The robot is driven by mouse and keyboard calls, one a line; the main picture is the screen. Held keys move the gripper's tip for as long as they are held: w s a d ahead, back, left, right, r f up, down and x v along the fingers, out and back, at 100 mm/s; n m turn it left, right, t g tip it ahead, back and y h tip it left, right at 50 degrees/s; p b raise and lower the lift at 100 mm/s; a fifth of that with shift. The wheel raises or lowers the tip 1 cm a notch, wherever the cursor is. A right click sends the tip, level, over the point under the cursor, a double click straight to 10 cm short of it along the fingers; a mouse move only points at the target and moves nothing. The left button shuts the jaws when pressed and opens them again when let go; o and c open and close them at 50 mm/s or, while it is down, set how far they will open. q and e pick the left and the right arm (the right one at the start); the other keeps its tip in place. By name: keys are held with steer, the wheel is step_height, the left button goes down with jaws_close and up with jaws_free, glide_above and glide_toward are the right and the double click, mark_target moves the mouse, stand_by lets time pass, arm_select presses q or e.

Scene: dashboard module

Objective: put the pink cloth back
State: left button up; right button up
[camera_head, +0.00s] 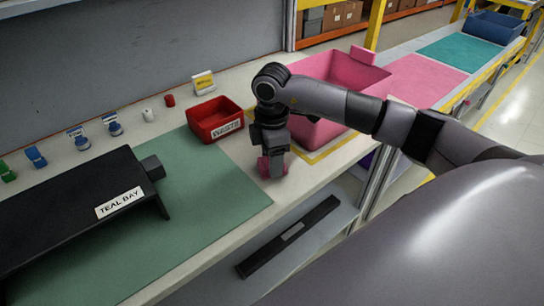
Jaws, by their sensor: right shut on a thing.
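My right gripper (272,168) points down near the front edge of the bench, beside the green mat's right corner. It is shut on the pink cloth (263,168), of which only small dark pink parts show around the fingers. Most of the cloth is hidden by the gripper. I cannot tell whether it touches the bench. A large pink bin (318,66) stands just behind and to the right, partly hidden by my right arm. My left gripper is not in view.
A red tray (213,113) with a label stands behind the gripper. A black housing labelled "TEAL BAY" (70,212) lies on the green mat (205,205). Small connectors and caps line the back. A pink mat (425,75), teal mat (459,50) and blue bin (495,27) are farther right.

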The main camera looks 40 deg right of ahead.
steer(key=o, duration=0.9)
steer(key=shift+f, duration=0.1)
steer(key=shift+o, duration=0.2)
steer(key=shift+r, duration=0.7)
step_height(320, 180, up, 11)
